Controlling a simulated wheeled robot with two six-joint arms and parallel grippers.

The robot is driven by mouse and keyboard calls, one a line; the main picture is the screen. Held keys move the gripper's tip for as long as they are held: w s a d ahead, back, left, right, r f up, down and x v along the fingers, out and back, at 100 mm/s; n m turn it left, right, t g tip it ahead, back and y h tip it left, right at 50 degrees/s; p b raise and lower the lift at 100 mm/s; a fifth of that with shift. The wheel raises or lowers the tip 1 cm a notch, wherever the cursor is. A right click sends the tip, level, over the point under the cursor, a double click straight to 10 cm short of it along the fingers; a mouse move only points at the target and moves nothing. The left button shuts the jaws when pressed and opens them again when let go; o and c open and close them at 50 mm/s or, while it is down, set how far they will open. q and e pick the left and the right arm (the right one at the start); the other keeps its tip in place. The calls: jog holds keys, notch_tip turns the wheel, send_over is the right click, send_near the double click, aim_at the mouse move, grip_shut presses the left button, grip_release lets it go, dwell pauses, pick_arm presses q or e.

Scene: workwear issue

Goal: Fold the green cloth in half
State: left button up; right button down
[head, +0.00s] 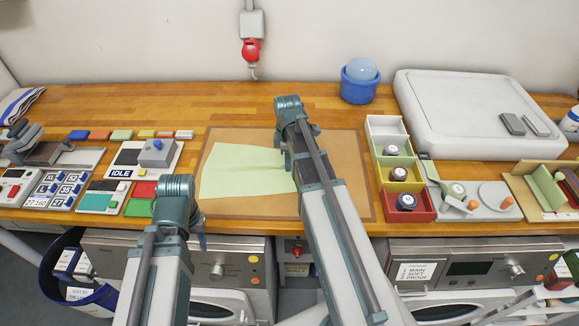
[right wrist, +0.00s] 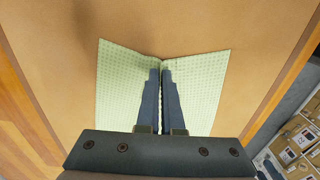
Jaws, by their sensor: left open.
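The green cloth (head: 235,170) lies spread out on the brown mat (head: 345,180), with a crease running from its right side towards its middle. My right gripper (head: 287,160) is at the cloth's right side. In the right wrist view its fingers (right wrist: 160,72) are close together on the cloth (right wrist: 200,85), which is pinched into a notch at its edge between them. My right arm hides part of the cloth's right side. My left gripper (head: 202,243) is open and empty, near the table's front edge, in front of the cloth and apart from it.
A blue tub (head: 360,85) stands behind. The mat's right strip is clear.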

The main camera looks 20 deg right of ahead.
pick_arm(q)
notch_tip(320, 180, up, 10)
jog(key=p, duration=1)
pick_arm(e)
jog(key=w+a+r, duration=0.5)
jog(key=a+r, duration=0.5)
pick_arm(q)
notch_tip(320, 180, down, 10)
jog(key=b, duration=1)
jog(key=shift+r, duration=0.25)
pick_arm(e)
jog(key=w+a+f, duration=0.2)
jog(key=a+f, duration=0.1)
jog(key=a, duration=0.1)
jog(key=w+a+f, duration=0.2)
jog(key=a+f, duration=0.1)
jog(key=a, duration=0.1)
jog(key=w+a+f, duration=0.2)
jog(key=a+f, duration=0.1)
jog(key=a, duration=0.1)
jog(key=shift+a+f, duration=0.25)
jog(key=shift+a, duration=0.05)
grip_release()
